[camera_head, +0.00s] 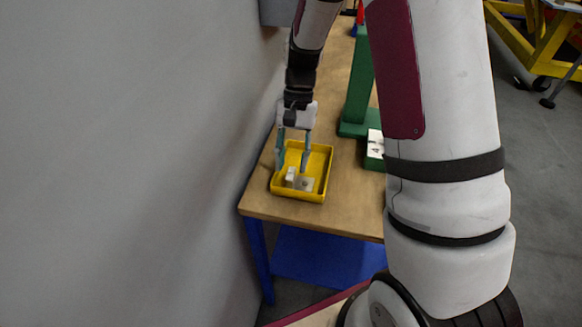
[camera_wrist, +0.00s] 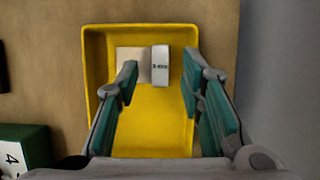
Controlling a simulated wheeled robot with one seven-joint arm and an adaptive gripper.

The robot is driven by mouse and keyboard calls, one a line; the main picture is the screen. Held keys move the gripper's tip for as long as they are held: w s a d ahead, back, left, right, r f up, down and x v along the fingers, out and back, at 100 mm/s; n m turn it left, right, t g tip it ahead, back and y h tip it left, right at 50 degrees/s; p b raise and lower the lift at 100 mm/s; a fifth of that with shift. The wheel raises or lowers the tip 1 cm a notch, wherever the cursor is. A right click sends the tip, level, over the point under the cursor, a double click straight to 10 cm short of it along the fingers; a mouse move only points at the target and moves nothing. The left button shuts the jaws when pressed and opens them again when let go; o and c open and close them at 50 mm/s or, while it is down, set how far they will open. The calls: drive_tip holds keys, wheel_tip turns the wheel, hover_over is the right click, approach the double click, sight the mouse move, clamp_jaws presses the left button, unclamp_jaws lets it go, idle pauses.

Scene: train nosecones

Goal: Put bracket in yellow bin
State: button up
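The yellow bin (camera_head: 314,194) sits on the wooden table near its front left corner; it also shows in the wrist view (camera_wrist: 160,137). The bracket (camera_head: 291,176) is a small pale L-shaped piece, and it lies inside the bin. In the wrist view the bracket (camera_wrist: 160,66) is near the bin's top edge, with one upright flange and one flat part. My gripper (camera_head: 293,168) is over the bin with its fingers spread. In the wrist view the fingers of my gripper (camera_wrist: 160,74) stand apart on either side of the bracket, with a visible gap at the right.
A green stand (camera_head: 359,90) rises from the table behind the bin. A green block with a white numbered top (camera_head: 375,144) is right of the bin. A grey wall (camera_head: 130,160) runs close along the left. Bare table (camera_head: 320,222) lies in front of the bin.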

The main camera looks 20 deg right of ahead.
drive_tip(key=v, duration=0.9)
drive_tip(key=s+a+r+n+t+h, duration=0.1)
drive_tip(key=s+a+r+n+t, duration=0.15)
drive_tip(key=s+r, duration=0.7)
drive_tip(key=s+r+n+t+h, duration=0.1)
drive_tip(key=s+r+n+t, duration=0.2)
drive_tip(key=s, duration=0.9)
drive_tip(key=shift+s+n+t+h+b, duration=0.2)
drive_tip(key=shift+n+t+h+b, duration=0.2)
drive_tip(key=shift+n+t, duration=0.7)
drive_tip(key=shift+d+r+m+t, duration=0.15)
drive_tip(key=shift+r+m+t, duration=0.05)
drive_tip(key=shift+m+t, duration=0.05)
